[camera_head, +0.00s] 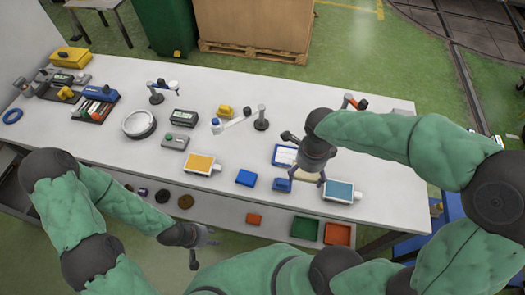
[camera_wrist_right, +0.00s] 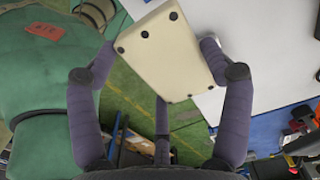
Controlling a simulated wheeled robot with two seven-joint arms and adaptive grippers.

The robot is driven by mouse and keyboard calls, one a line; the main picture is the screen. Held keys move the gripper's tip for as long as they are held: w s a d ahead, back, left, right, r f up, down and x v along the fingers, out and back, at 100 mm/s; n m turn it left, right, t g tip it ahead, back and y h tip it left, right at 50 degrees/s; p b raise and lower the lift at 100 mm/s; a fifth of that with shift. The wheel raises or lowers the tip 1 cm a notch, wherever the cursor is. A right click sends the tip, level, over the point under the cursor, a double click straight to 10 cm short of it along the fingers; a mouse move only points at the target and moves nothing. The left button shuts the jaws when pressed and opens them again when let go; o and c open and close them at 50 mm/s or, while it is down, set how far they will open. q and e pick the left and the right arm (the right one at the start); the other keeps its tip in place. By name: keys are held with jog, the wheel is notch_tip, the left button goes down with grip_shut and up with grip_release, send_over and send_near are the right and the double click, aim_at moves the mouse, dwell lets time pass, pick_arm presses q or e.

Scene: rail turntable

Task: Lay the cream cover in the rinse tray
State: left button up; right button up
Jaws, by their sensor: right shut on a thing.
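The cream cover (camera_wrist_right: 160,50) is a flat, pale plate with several dark round spots. My right gripper (camera_wrist_right: 158,72) is shut on it, with fingers at its sides. In the head view the right gripper (camera_head: 309,174) is over the front right of the bench, and only a sliver of the cream cover (camera_head: 307,177) shows below it. My left gripper (camera_head: 203,240) looks open and empty, in front of the bench. I cannot tell which container is the rinse tray; a blue-rimmed tray with a white inside (camera_head: 284,154) lies just behind the right gripper, partly hidden.
Near the right gripper lie a teal panel (camera_head: 341,191), a small blue block (camera_head: 282,185) and a blue box (camera_head: 246,178). A yellow-topped panel (camera_head: 200,163) lies further left. Green (camera_head: 304,229) and red (camera_head: 338,234) bins sit on the lower shelf. Bare bench shows at the right end.

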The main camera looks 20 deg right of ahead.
jog(key=shift+w, duration=0.25)
jog(key=shift+w+f, duration=0.15)
jog(key=shift+w, duration=0.2)
jog(key=w+d+f, duration=0.1)
jog(key=w+f, duration=0.3)
jog(key=w, duration=0.4)
jog(key=b, duration=0.2)
send_over(289, 159)
jog(key=f, duration=0.5)
jog(key=shift+s, duration=0.35)
jog(key=shift+w+f, duration=0.35)
jog(key=shift+f, duration=1.45)
jog(key=shift+f, duration=0.1)
